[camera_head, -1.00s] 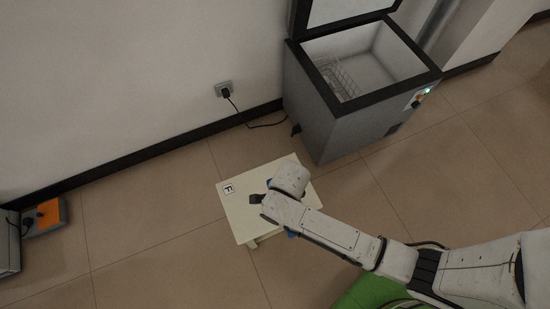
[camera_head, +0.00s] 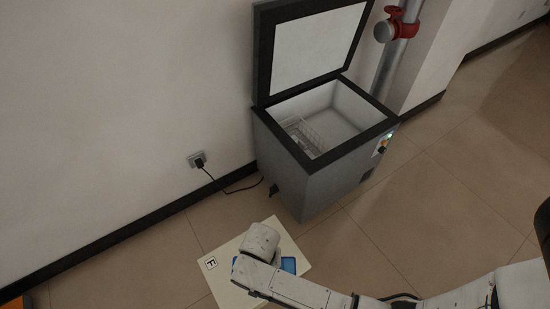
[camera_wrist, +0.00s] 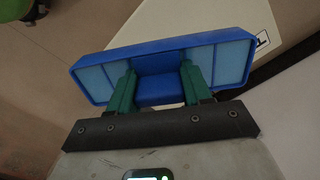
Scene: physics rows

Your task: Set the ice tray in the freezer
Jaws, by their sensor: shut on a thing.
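The ice tray (camera_wrist: 92,84) is blue with pale blue compartments. In the wrist view my gripper (camera_wrist: 158,84) is shut on it, its green fingers at the middle of the tray. In the head view a blue part of the tray (camera_head: 288,265) shows beside my wrist, over the small cream table; the gripper is hidden there. I cannot tell the tray's height above the table. The freezer (camera_head: 315,179) is a grey chest with a dark rim. Its lid (camera_head: 315,50) stands open, and its white inside is visible.
A wire basket (camera_head: 302,135) sits at the left inside the freezer. A cable runs from the freezer to a wall socket (camera_head: 197,160). A red-valved pipe (camera_head: 388,30) stands behind. Floor to the freezer's right is clear.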

